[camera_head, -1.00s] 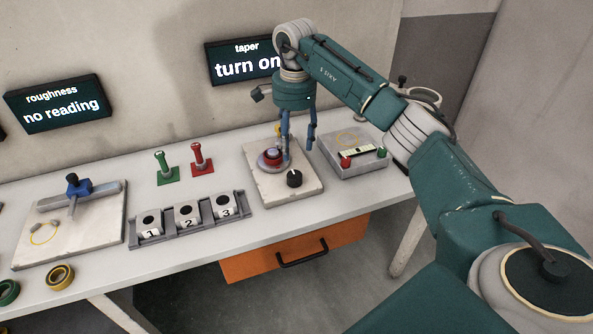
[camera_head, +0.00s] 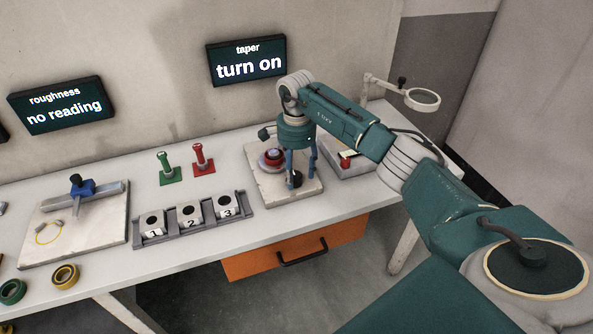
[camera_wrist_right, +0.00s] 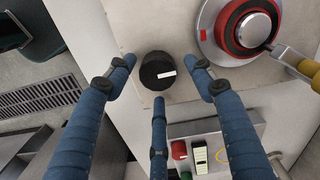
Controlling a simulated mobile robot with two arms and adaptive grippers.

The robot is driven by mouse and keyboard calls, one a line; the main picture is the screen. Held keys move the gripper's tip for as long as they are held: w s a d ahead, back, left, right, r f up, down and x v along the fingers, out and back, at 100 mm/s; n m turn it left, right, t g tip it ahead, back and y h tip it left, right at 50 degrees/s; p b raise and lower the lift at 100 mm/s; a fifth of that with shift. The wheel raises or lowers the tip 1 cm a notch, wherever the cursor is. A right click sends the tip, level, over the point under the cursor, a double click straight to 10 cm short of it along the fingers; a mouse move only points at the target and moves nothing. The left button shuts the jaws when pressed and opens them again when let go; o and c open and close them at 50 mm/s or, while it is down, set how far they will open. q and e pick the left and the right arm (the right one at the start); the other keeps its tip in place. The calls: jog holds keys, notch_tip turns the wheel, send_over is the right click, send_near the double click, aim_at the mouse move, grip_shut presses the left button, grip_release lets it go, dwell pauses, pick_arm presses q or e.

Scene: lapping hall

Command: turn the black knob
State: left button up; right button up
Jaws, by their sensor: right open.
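The black knob (camera_wrist_right: 158,72) with a white mark sits on a pale plate (camera_wrist_right: 130,30) in the right wrist view. In the head view the knob (camera_head: 296,180) is partly hidden behind a finger. My right gripper (camera_wrist_right: 162,80) is open, its blue fingers spread around the knob, with no clear contact. In the head view the right gripper (camera_head: 299,172) points down over the plate. A screen (camera_head: 247,61) reads "taper turn on". My left gripper is not in view.
A round red-and-metal device (camera_wrist_right: 245,28) is beside the knob on the same plate. A grey box with red and green buttons (camera_wrist_right: 200,150) stands nearby. A numbered rack (camera_head: 190,220) and red and green plungers (camera_head: 203,160) are left along the bench.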

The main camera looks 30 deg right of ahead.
jog(key=shift+r, duration=0.1)
jog(key=c, duration=1.1)
jog(key=shift+m, duration=0.4)
